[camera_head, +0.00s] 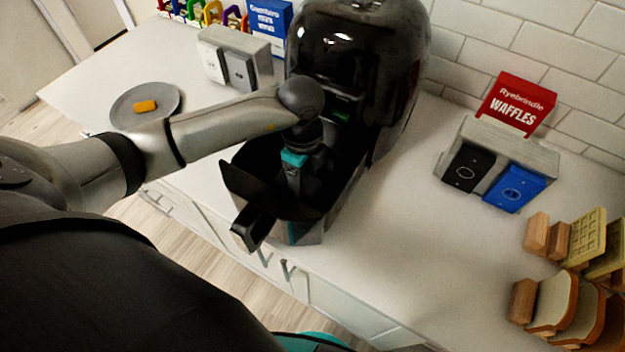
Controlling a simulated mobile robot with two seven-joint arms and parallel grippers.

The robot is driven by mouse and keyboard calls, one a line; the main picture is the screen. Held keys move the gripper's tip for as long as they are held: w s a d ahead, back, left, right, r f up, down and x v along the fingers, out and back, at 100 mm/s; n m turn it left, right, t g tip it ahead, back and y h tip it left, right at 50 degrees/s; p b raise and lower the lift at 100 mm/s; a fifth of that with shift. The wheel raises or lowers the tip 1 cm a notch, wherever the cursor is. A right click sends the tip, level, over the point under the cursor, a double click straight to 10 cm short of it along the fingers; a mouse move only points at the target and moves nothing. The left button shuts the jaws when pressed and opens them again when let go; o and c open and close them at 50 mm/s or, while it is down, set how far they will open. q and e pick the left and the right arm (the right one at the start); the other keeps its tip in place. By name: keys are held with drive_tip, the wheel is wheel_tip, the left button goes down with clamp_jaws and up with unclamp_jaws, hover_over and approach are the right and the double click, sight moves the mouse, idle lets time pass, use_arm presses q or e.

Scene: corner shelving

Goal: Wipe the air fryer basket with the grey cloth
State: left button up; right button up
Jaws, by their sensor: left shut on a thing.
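The black air fryer (362,75) stands on the counter against the tiled wall. Its basket (325,192) is pulled out toward me, with its handle (254,226) at the front left. My left arm comes in from the left, and my left gripper (293,180) points down into the basket. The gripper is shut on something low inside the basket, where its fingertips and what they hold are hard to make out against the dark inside. I cannot make out the grey cloth. My right gripper is out of view.
A grey plate (122,101) with an orange piece lies at the left. A grey two-slot unit (216,62) stands behind it. At the right are a toaster-like unit (505,150), a red waffle box (516,103) and bread slices (551,303).

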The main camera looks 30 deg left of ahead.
use_arm(q)
drive_tip(key=shift+w+a+f, duration=0.1)
drive_tip(key=shift+a, duration=2.1)
drive_tip(key=shift+d, duration=0.1)
